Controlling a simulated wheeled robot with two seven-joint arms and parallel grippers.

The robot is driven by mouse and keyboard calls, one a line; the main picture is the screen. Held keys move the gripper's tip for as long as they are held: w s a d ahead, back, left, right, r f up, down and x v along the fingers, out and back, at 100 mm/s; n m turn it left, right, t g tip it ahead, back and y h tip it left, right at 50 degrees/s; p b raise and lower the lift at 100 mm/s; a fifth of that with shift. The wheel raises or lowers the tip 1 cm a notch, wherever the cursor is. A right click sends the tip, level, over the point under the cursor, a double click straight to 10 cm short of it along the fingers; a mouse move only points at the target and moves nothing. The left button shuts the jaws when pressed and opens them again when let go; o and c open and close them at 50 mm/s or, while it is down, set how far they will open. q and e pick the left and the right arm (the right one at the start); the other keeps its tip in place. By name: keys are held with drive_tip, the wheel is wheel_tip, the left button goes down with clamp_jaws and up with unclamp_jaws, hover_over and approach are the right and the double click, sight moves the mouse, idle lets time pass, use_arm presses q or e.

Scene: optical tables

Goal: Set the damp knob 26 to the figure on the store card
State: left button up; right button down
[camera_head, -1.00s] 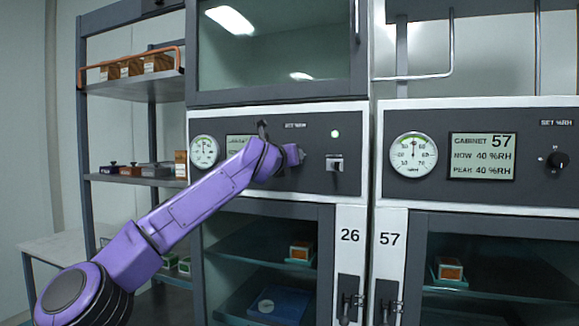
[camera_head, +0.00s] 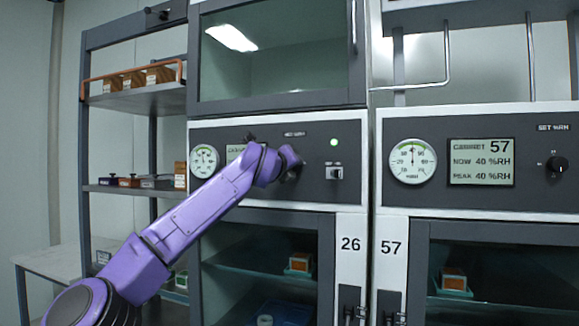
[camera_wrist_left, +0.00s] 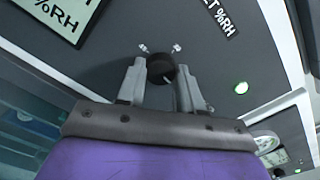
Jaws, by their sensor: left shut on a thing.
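Cabinet 26's dark control panel (camera_head: 318,190) is in the middle of the head view. My left gripper (camera_head: 292,164) is at the panel, below the set label (camera_head: 295,134). In the left wrist view, the gripper's two fingers (camera_wrist_left: 161,78) are closed on the round black damp knob (camera_wrist_left: 160,66), one on each side. Small white marks (camera_wrist_left: 176,48) show beside the knob; its pointer direction is unclear. In the head view my arm hides the knob and most of cabinet 26's display (camera_head: 235,150). No store card can be made out. My right gripper is not in view.
Cabinet 26's dial gauge (camera_head: 204,160) is left of my arm; a green lamp (camera_head: 334,142) and a switch (camera_head: 335,172) are right. Cabinet 57's display (camera_head: 481,162) reads NOW 40 %RH, PEAK 40 %RH; its knob (camera_head: 556,163) is at far right. Shelves (camera_head: 135,99) stand left.

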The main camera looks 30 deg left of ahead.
use_arm(q)
drive_tip(key=o, duration=1)
drive_tip(key=shift+o, duration=0.2)
drive_tip(key=shift+s, duration=0.1)
drive_tip(key=b+v, duration=0.5)
drive_tip(key=v, duration=0.5)
drive_tip(key=shift+s, duration=0.2)
